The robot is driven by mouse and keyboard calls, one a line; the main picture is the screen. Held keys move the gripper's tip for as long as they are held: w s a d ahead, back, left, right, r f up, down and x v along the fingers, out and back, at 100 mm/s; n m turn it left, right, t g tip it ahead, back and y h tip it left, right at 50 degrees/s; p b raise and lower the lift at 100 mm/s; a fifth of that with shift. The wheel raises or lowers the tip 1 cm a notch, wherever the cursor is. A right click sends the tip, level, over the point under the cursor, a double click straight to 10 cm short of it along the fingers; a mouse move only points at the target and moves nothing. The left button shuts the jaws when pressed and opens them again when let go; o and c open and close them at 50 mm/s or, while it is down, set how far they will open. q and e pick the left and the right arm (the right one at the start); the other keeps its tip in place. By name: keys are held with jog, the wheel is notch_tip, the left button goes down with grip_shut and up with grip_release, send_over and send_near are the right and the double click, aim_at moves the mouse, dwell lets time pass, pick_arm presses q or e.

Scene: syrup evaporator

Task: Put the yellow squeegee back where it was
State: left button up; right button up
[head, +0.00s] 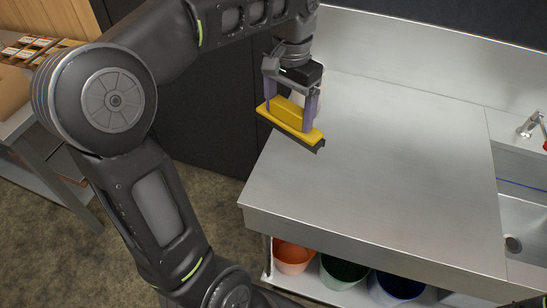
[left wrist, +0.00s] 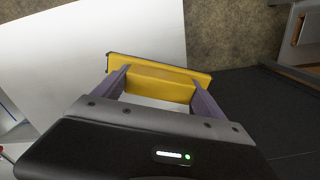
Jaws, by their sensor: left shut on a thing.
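The yellow squeegee (head: 289,117) has a yellow block-shaped grip on a wider yellow head with a dark edge strip along its lower side. My left gripper (head: 290,110) is shut on the squeegee's grip, one finger on each side. It holds the squeegee over the left end of the steel counter (head: 390,160), near its left edge. In the left wrist view the squeegee (left wrist: 160,82) sits between the two purple-grey fingers, with the floor and the pale counter beyond it. My right gripper is in neither view.
A sink (head: 525,225) with a tap (head: 530,124) is at the counter's right. Orange (head: 293,257), green (head: 342,273) and blue (head: 398,286) buckets stand on the shelf below. A table with small boxes (head: 30,48) is at far left. The counter top is clear.

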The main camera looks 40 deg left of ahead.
pick_arm(q)
jog(key=shift+d, duration=0.2)
jog(key=shift+a, duration=0.1)
notch_tip(320, 180, down, 3)
jog(key=shift+s+r+b, duration=0.1)
jog(key=shift+b, duration=0.9)
notch_tip(320, 180, down, 3)
jog(key=shift+f, duration=0.2)
jog(key=shift+f, duration=1.9)
